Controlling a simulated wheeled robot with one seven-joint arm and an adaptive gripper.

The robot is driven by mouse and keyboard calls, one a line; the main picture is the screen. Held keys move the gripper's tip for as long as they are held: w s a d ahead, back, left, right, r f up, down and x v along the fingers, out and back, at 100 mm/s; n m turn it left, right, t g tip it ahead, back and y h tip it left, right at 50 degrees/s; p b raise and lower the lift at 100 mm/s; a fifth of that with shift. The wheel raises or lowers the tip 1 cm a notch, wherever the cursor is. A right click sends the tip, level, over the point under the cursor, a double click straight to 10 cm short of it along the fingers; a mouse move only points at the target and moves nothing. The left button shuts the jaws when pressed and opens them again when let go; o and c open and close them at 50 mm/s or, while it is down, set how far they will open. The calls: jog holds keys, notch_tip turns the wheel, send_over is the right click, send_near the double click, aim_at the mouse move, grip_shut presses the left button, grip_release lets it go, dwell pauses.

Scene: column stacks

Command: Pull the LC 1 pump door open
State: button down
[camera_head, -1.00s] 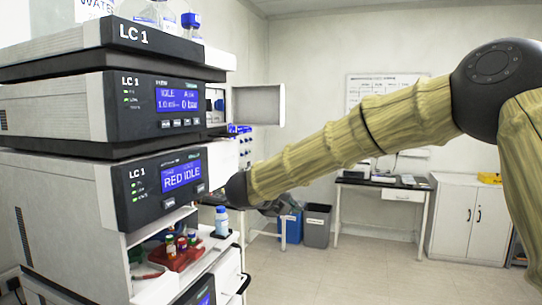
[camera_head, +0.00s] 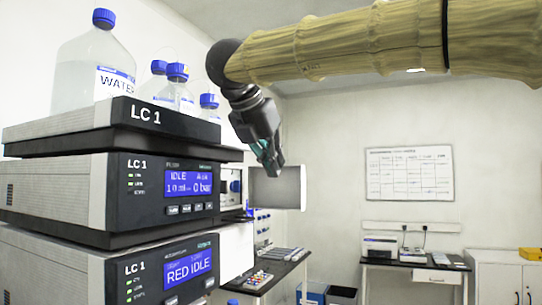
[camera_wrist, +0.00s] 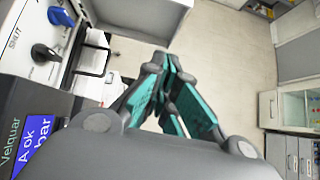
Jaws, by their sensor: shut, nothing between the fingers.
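The LC 1 pump (camera_head: 150,190) is the middle grey unit of the stack, with a blue display reading IDLE and 0 bar. Its door (camera_head: 283,187) is a pale panel swung out to the right of the pump's front, uncovering a recess (camera_head: 231,187). My gripper (camera_head: 274,168) points down at the door's upper edge, its teal fingers together and empty. I cannot tell whether they touch the door.
A water bottle (camera_head: 97,72) and smaller blue-capped bottles (camera_head: 176,87) stand on the top unit. Another LC 1 unit (camera_head: 115,275) lies below the pump. A table with vials (camera_head: 268,272) stands behind.

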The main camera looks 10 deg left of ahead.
aim_at(296, 198)
jog(key=p+x, duration=0.1)
jog(key=x, duration=0.1)
jog(key=w+r+p+x, duration=0.1)
jog(key=x, duration=0.2)
jog(key=p+x, duration=0.1)
jog(key=x, duration=0.2)
jog(key=shift+w+d, duration=0.3)
jog(key=shift+w, duration=0.05)
jog(key=shift+w+d+p, duration=0.25)
jog(key=shift+w+p, duration=0.1)
jog(key=shift+w, duration=0.2)
jog(key=shift+w, duration=0.1)
